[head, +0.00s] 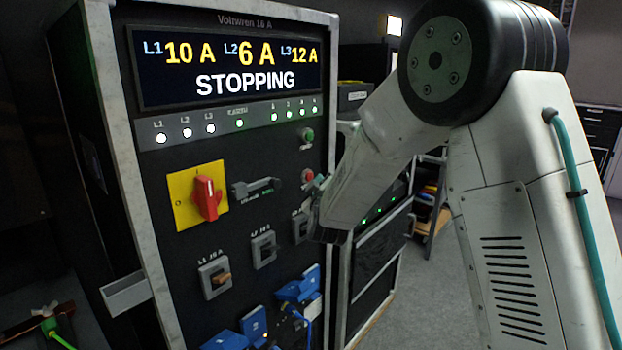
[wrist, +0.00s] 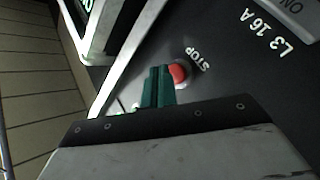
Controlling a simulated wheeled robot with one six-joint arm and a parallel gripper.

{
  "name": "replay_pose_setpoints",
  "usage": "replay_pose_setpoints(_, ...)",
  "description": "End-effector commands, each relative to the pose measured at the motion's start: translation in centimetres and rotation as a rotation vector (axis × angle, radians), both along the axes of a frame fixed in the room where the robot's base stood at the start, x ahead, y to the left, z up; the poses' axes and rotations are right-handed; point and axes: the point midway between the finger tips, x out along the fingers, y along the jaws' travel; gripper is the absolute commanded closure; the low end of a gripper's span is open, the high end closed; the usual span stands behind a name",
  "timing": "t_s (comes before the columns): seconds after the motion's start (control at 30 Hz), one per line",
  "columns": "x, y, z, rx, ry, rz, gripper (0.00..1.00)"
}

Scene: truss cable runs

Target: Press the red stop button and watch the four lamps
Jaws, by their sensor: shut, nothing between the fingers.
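The red stop button (head: 307,175) is on the right side of the black panel, partly hidden by my arm. In the wrist view the button (wrist: 180,74) shows beside the word STOP. My gripper (wrist: 160,72) is shut and empty, its green fingertips right at the button's left edge. I cannot tell whether they touch it. The four lamps (head: 295,113) are in a row under the display, numbered and all lit pale green. The display (head: 230,66) reads STOPPING, with L1 10 A, L2 6 A and L3 12 A.
A green button (head: 307,135) is above the red one. A red rotary switch (head: 207,198) on a yellow plate is at the left. Breakers (head: 214,277) and blue sockets (head: 297,284) are lower. Lamps L1 to L3 (head: 186,132) glow white. Open floor (head: 440,290) lies right of the cabinet.

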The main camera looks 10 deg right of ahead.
Motion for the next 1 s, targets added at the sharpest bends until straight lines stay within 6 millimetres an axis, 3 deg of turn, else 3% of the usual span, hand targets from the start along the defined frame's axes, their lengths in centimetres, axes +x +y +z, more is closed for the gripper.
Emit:
replay_pose_setpoints(0.3, -0.2, -0.2, 0.0, 0.000, 0.000, 0.000, 1.00)
replay_pose_setpoints(0.7, -3.3, -2.4, 0.0, 0.000, 0.001, -0.002, 1.00)
replay_pose_setpoints(1.0, -4.1, -2.9, 0.0, 0.000, 0.000, 0.000, 1.00)
